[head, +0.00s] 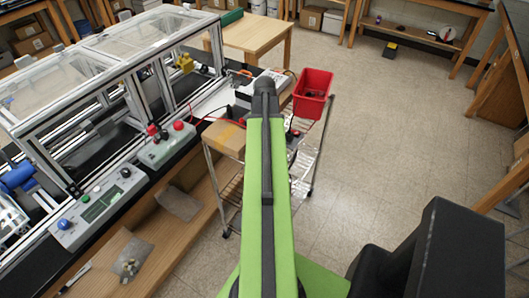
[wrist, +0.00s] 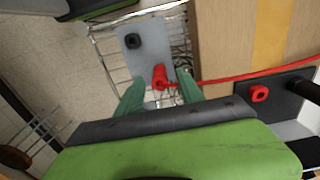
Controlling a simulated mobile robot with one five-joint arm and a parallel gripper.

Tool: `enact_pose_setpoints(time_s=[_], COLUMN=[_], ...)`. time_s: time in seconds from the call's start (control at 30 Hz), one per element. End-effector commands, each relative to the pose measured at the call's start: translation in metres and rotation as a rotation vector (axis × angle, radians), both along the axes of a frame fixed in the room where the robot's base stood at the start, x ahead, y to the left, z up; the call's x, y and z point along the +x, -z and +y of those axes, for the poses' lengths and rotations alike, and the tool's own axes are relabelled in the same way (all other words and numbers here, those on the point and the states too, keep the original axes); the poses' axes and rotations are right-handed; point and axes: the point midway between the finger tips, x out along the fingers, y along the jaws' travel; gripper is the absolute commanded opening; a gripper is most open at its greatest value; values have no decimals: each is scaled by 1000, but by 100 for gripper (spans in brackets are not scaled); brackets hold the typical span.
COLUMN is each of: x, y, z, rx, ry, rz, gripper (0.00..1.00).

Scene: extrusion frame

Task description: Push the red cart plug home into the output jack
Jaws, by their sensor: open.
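In the wrist view, my gripper (wrist: 159,78) has its two green fingers apart, one on each side of a red plug (wrist: 160,76). I cannot tell whether either finger touches it. The plug is at the near end of a grey plate (wrist: 150,53), which also bears a black round socket (wrist: 132,41). A red cable (wrist: 240,76) runs from the plug to the right. A red ring-shaped jack (wrist: 259,94) is on a dark box to the right; I cannot tell whether it is the output jack. My arm hides the gripper in the head view.
A wire-shelf cart (head: 226,185) carries a cardboard box (head: 224,138), which shows beside the plate in the wrist view (wrist: 222,45). A red bin (head: 312,93) stands at the cart's far end. A framed machine (head: 110,75) fills the left.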

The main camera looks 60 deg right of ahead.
Motion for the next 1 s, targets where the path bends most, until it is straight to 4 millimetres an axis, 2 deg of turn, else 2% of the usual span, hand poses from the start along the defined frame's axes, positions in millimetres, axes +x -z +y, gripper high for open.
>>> enact_pose_setpoints(time_s=[0.03,0.13,1.0], x=[0,0,-1], y=[12,17,16], z=[0,0,-1], rx=[0,1,1], ry=[0,0,1], rz=[0,0,0], gripper=[45,45,45])
